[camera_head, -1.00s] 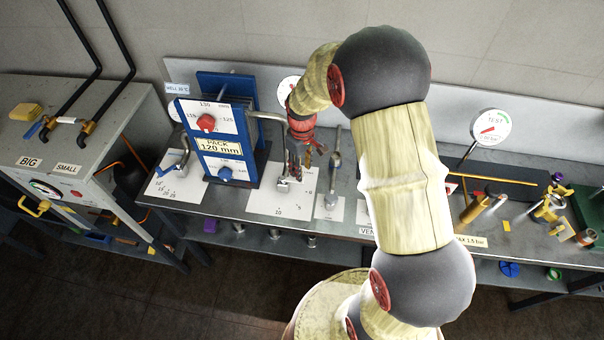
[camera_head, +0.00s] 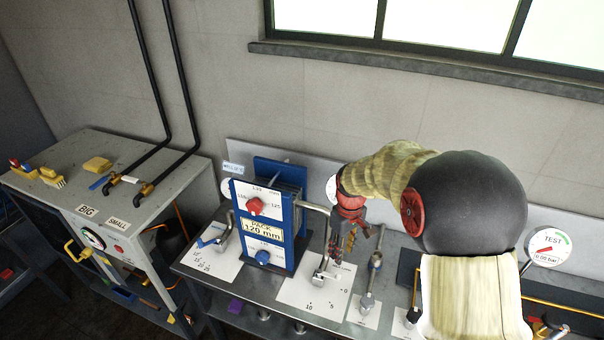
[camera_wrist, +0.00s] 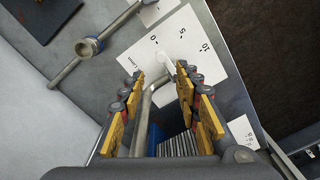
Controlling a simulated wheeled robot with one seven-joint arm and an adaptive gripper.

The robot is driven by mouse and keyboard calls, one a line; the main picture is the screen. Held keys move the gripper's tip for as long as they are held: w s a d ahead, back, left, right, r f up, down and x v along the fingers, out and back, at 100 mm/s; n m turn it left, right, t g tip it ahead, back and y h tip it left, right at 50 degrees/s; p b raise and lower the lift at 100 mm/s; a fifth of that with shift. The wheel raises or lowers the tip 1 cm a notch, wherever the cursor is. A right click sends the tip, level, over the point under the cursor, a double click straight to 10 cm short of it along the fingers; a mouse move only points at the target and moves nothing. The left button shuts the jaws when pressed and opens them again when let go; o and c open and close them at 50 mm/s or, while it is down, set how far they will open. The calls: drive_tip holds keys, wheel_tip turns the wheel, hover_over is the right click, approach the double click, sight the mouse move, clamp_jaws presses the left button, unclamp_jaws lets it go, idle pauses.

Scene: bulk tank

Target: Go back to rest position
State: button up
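My gripper (camera_head: 346,250) hangs above the bench just right of the blue plate pack (camera_head: 262,225) marked 120 mm. In the wrist view its two fingers (camera_wrist: 160,95) with yellow pads stand apart. A grey bent pipe (camera_wrist: 148,98) shows in the gap between them, and it also shows in the head view (camera_head: 316,208). Whether the fingers touch it cannot be told. Below is a white card (camera_head: 300,293) with a number scale. My arm reaches in from the lower right and hides part of the bench.
On the left stands a grey cabinet (camera_head: 130,168) with BIG and SMALL labels and two black pipes. A grey valve (camera_head: 368,300) stands on the bench right of my gripper. A TEST gauge (camera_head: 546,248) is farther right. A window (camera_head: 440,22) is above.

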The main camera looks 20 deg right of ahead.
drive_tip(key=s+a+r+m+t+b, duration=0.1)
drive_tip(key=s+a+r+t+b, duration=0.1)
drive_tip(key=s, duration=0.5)
drive_tip(key=s+a+r+m+t+b, duration=0.1)
drive_tip(key=s+a+r+b, duration=0.2)
drive_tip(key=s+r, duration=0.4)
drive_tip(key=s+a+r+m+t+b, duration=0.2)
drive_tip(key=s+a+r+b, duration=0.1)
drive_tip(key=s, duration=0.6)
drive_tip(key=shift+a+r+t, duration=0.3)
drive_tip(key=shift+a+r, duration=0.1)
drive_tip(key=shift+r, duration=0.25)
